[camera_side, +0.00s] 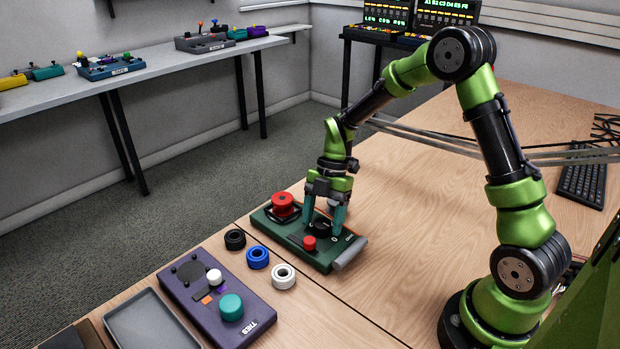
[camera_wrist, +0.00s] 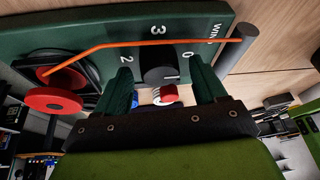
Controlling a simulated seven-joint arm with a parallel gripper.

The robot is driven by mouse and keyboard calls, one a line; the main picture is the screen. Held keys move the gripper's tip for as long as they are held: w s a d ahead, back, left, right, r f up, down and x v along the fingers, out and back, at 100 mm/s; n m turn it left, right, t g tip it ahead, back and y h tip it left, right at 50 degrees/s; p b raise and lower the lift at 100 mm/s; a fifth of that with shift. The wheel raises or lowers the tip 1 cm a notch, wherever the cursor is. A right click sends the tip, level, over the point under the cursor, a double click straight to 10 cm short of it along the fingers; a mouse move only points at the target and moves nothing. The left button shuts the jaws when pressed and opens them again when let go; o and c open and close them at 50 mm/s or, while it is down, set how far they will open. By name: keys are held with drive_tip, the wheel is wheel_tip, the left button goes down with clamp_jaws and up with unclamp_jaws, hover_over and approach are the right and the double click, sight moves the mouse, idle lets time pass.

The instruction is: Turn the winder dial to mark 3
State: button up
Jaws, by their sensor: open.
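The green winder box (camera_side: 268,234) lies on the wooden table. Its black dial (camera_wrist: 160,66) sits between the marks 3 (camera_wrist: 158,30), 2 (camera_wrist: 125,59) and 0 (camera_wrist: 187,55) in the wrist view. My gripper (camera_side: 323,229) points down over the box. Its teal fingers are open, one on each side of the dial, which also shows in the wrist view (camera_wrist: 160,75). I cannot tell whether they touch it or which mark it points to. A red knob (camera_side: 309,243) stands beside the dial.
An orange cable (camera_wrist: 140,43) runs from the red spool (camera_side: 283,204) to the grey roller (camera_side: 349,253). Black, blue and white rings (camera_side: 257,257) lie left of the box. A purple box (camera_side: 217,297) and grey tray (camera_side: 150,324) are nearby.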

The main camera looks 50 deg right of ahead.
drive_tip(key=c, duration=1.1)
drive_tip(key=shift+o, duration=0.2)
